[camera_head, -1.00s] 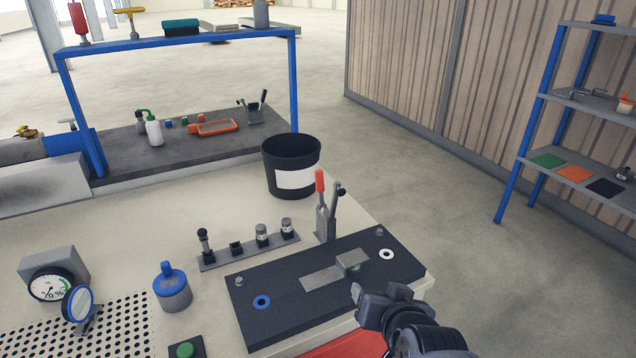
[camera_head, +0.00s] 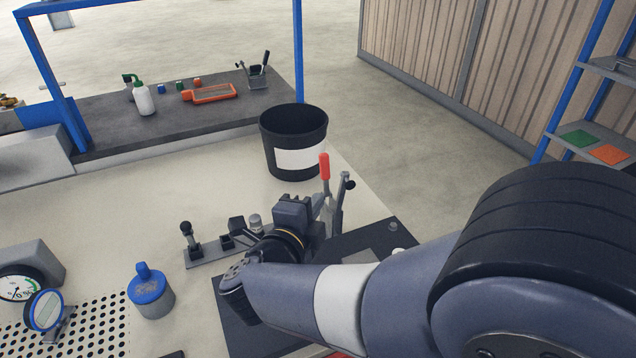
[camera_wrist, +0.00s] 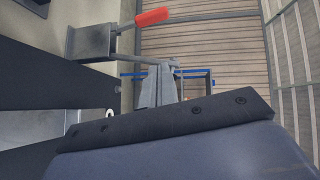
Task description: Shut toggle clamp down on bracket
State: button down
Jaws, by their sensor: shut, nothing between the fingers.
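The toggle clamp's red handle (camera_head: 324,167) stands upright at the back edge of the dark fixture plate (camera_head: 240,322), and its black-tipped clamp arm (camera_head: 348,184) is also raised. The clamp is open. My gripper (camera_head: 297,208) is just left of the handle in the head view, low beside the clamp. In the wrist view the shut, empty fingers (camera_wrist: 159,78) point toward the clamp's metal bar, with the red grip (camera_wrist: 152,17) beyond them. I cannot tell whether they touch. The grey bracket (camera_head: 378,256) on the plate is mostly hidden behind my arm.
A black bin (camera_head: 293,148) stands behind the clamp. A rail with several small fittings (camera_head: 205,255) lies left of my gripper. A blue-capped canister (camera_head: 150,292) and a gauge (camera_head: 25,280) stand farther left. The benchtop between bin and rail is clear.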

aim_at(324, 173)
jog(key=x, duration=0.3)
jog(key=a+x, duration=0.1)
jog(key=x, duration=0.7)
jog(key=shift+w+a+f+b, duration=0.2)
jog(key=shift+w+a+b, duration=0.1)
jog(key=shift+w, duration=0.2)
jog(key=shift+w+a+f, duration=0.1)
jog(key=shift+w+a, duration=0.15)
jog(key=shift+w, duration=0.4)
jog(key=shift+p, duration=0.3)
